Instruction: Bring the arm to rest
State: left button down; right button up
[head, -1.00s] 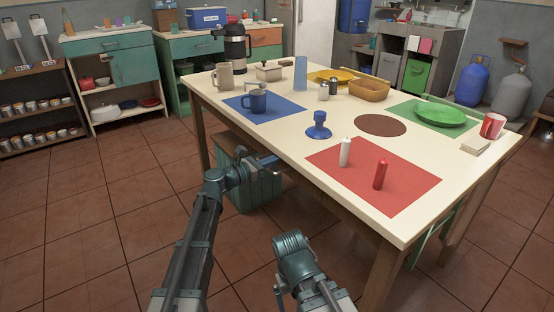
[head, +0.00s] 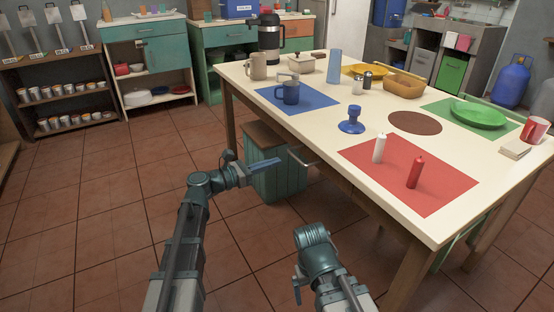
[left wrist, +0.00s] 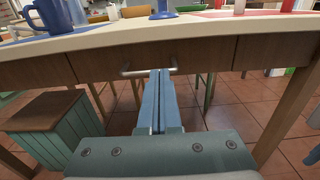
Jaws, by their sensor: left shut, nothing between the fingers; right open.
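My left gripper (head: 268,164) reaches out in front of the table's near long side, low beside the tabletop edge. Its two blue fingers (left wrist: 160,98) are pressed together with nothing between them. A metal bar handle (left wrist: 148,70) on the table's wooden front lies just beyond the fingertips in the left wrist view; I cannot tell whether they touch. The handle (head: 304,159) also shows in the head view, right of the fingertips. My right arm (head: 318,254) is folded low at the bottom centre of the head view; its fingers are not visible.
The cream table (head: 312,125) bears a blue mug (head: 291,94), a white bottle (head: 379,148) and a red bottle (head: 415,172). The tiled floor on the left is clear.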

pick_arm(q)
jog(key=s+d+f+m+g+y+p, duration=0.1)
jog(key=s+d+f+m+g+y, duration=0.35)
jog(key=s+f+m, duration=0.4)
jog(key=s+d+f+m+g+y, duration=0.3)
jog(key=s+d+f+m+g, duration=0.15)
jog(key=s+f+m, duration=0.35)
jog(key=s+a+f+m+g+y+p, duration=0.1)
jog(key=s+a+f+m+y, duration=0.1)
jog(key=s+a+m+y, duration=0.3)
jog(key=s+a+f+m+y, duration=0.1)
jog(key=s+a+m+y, duration=0.1)
jog(key=s+m+y, duration=0.35)
notch_tip(320, 180, up, 38)
jog(key=m+h+p, duration=0.1)
jog(key=p, duration=3.7)
jog(key=shift+s+a+f+m+h, duration=0.2)
jog(key=shift+s+m+h, duration=0.1)
jog(key=shift+s+h, duration=0.15)
